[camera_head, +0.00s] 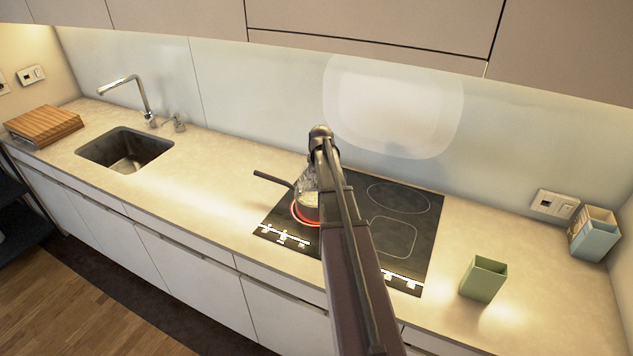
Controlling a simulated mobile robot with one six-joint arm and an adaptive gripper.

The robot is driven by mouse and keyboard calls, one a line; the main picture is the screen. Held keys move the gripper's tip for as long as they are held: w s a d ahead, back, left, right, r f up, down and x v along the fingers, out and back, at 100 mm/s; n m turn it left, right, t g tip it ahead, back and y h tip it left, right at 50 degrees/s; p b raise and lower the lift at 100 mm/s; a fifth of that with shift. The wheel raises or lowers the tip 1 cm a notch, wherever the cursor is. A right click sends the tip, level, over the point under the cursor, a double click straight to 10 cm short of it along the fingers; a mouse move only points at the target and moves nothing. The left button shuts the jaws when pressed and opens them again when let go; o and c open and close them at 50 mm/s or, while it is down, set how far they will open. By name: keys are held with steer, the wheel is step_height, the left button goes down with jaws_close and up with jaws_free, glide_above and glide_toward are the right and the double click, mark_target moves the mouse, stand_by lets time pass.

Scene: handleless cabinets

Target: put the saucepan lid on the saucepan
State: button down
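The saucepan (303,213) stands on the glowing red front-left zone of the black cooktop. Its dark handle points to the upper left. My arm comes in from the bottom of the picture and covers the pan's right side. My gripper (308,184) is small in the picture, directly over or at the top of the pan. I cannot make out its fingers well enough to tell open from shut. I cannot pick out the saucepan lid clearly; it may be hidden at the gripper or behind my arm.
The cooktop (404,232) has free zones on the right. A green square cup (484,279) stands right of it, and light boxes (593,235) stand in the far right corner. The counter between the cooktop and the sink (124,152) is clear. Wooden boards (44,124) lie at the far left.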

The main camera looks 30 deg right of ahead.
stand_by(0.4)
steer(key=shift+c, duration=1.2)
jaws_free()
steer(key=shift+s+f, duration=0.1)
